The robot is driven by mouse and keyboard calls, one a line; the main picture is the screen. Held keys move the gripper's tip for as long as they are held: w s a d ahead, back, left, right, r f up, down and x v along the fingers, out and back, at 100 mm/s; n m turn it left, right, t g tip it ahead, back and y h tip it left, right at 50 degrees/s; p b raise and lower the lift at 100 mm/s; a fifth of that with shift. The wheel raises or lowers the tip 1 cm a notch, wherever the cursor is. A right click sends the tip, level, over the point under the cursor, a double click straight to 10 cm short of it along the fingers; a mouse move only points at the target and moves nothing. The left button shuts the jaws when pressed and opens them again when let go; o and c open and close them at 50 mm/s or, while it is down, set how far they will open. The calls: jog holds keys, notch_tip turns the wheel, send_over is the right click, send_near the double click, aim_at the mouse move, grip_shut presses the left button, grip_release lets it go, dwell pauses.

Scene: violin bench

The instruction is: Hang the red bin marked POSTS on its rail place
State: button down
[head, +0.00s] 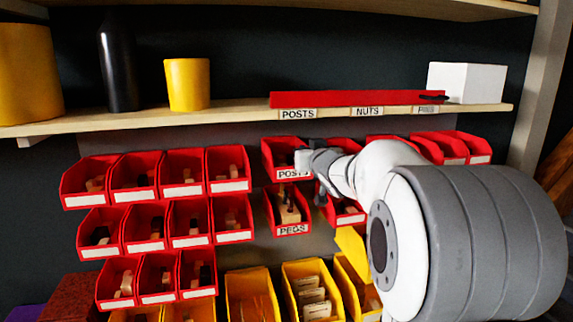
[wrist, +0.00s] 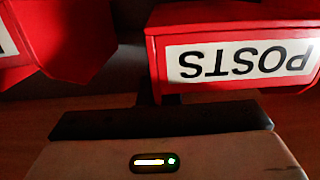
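The red bin marked POSTS (head: 283,147) is in the upper row of bins in the head view, below the shelf label reading POSTS (head: 297,114). My gripper (head: 305,162) is at its right front, overlapping the end of its label. In the wrist view the POSTS bin (wrist: 228,26) appears upside down at upper right, with a narrow dark part of my gripper (wrist: 148,88) close to its label edge. I cannot tell whether the fingers grip the bin or whether it hangs on the rail. The bin's back is hidden.
A red bin marked PEGS (head: 290,229) is directly below. Several red bins (head: 228,184) fill rows to the left, and others (head: 440,150) sit behind my arm. Yellow bins (head: 250,300) stand below. The wooden shelf (head: 235,112) runs above. Another red bin (wrist: 70,40) shows at the wrist view's upper left.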

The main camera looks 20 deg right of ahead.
jog(key=shift+w, duration=0.35)
jog(key=shift+f+b, duration=0.75)
jog(key=shift+f, duration=0.15)
dwell(0.7)
jog(key=c, duration=1.6)
grip_release()
jog(key=shift+o, duration=0.2)
jog(key=s+b, duration=0.1)
jog(key=s, duration=0.7)
jog(key=s+a+f+g+b, duration=0.1)
jog(key=s+a+f+g, duration=0.3)
jog(key=s+f, duration=0.4)
jog(key=s+a+f+g+b, duration=0.1)
jog(key=s+a+f+g, duration=0.3)
jog(key=s+f, duration=0.5)
jog(key=s+a+f+g+b, duration=0.1)
jog(key=s+a+f+g, duration=0.3)
jog(key=s, duration=0.9)
notch_tip(320, 180, down, 5)
jog(key=shift+s+r+g, duration=0.15)
jog(key=shift+g, duration=0.85)
jog(key=shift+a, duration=0.1)
